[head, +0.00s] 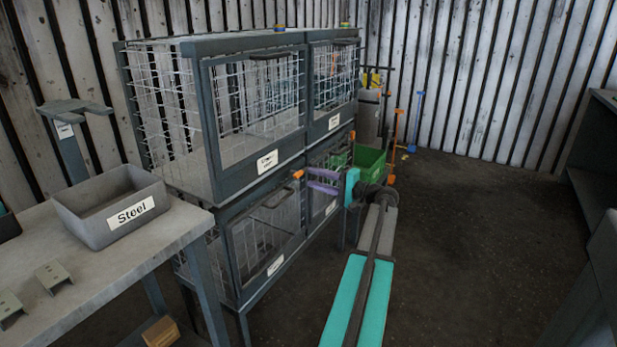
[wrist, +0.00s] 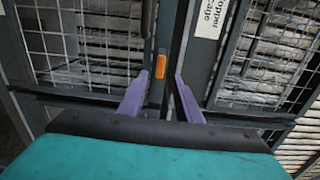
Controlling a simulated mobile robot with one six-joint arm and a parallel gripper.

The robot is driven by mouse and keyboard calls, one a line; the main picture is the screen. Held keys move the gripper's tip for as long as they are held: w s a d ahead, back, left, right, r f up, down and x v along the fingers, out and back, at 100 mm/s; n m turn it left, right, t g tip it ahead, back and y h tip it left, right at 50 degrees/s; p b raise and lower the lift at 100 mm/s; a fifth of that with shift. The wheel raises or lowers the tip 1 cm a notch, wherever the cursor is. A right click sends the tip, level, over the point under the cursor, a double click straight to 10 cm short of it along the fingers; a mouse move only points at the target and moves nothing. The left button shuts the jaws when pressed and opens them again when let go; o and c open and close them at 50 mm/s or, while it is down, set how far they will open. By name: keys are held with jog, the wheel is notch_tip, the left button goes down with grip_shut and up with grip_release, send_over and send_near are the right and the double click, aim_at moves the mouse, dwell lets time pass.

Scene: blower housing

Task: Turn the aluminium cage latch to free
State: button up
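A small orange latch handle (head: 298,174) sits on the cage frame near the top right of the lower left cage door. In the wrist view the orange latch (wrist: 160,65) stands upright between and just beyond my purple fingertips. My gripper (head: 322,182) is open, its fingers apart on either side of the latch, with no contact visible. In the wrist view my gripper (wrist: 162,80) holds nothing. The lower left cage (head: 265,238) has a wire door that looks closed. I cannot read which label says aluminium.
A label (wrist: 208,18) reading partly "opper" is on the frame beside the latch. Upper cages (head: 255,100) stand above. A table with a grey "Steel" bin (head: 85,215) is at left. A green crate (head: 370,160) is behind my arm. Floor at right is clear.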

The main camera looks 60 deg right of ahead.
jog(key=s, duration=0.9)
dwell(0.4)
